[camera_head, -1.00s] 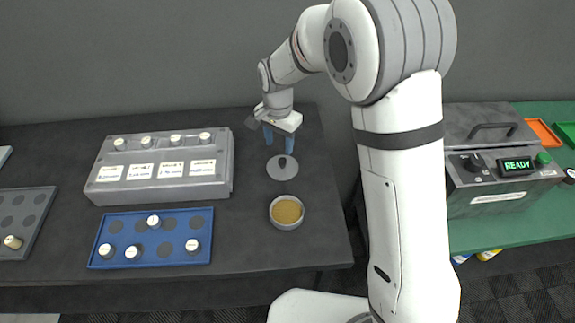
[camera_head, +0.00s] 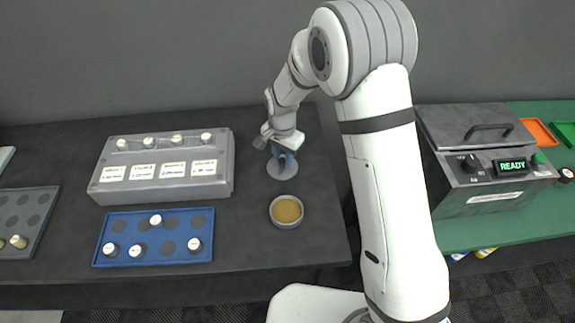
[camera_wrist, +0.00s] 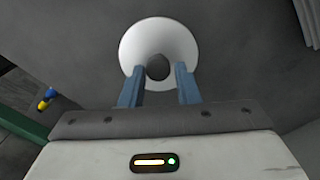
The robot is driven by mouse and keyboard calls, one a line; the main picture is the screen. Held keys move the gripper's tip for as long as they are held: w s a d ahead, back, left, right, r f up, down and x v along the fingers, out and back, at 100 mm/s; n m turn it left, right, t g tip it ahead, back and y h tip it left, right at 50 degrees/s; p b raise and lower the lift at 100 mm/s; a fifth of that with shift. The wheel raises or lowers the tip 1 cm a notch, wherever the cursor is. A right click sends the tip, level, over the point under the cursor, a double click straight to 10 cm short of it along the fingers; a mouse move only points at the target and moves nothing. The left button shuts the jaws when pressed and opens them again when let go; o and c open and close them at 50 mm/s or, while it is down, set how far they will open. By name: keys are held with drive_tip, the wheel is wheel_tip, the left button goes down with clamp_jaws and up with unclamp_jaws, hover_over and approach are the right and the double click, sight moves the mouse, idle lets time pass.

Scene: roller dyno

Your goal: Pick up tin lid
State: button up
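The tin lid (camera_head: 275,172) is a flat grey disc with a dark knob, lying on the dark table. In the wrist view the lid (camera_wrist: 133,47) appears as a pale disc and its dark knob (camera_wrist: 158,66) sits between my blue fingertips. My gripper (camera_head: 283,161) is down at the lid, its fingers partly covering it. In the wrist view my gripper (camera_wrist: 160,75) has its two fingers apart, with a narrow gap visible on each side of the knob. The open tin (camera_head: 286,211) with tan contents stands just in front of the lid.
A grey box with labels (camera_head: 110,188) and several white-capped vials stands to the left. A blue tray (camera_head: 150,260) with vials lies in front of it, and a grey tray (camera_head: 38,198) is at far left. A machine reading READY (camera_head: 480,150) stands on a green table at right.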

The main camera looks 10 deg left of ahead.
clamp_jaws()
drive_tip(key=shift+r, duration=0.1)
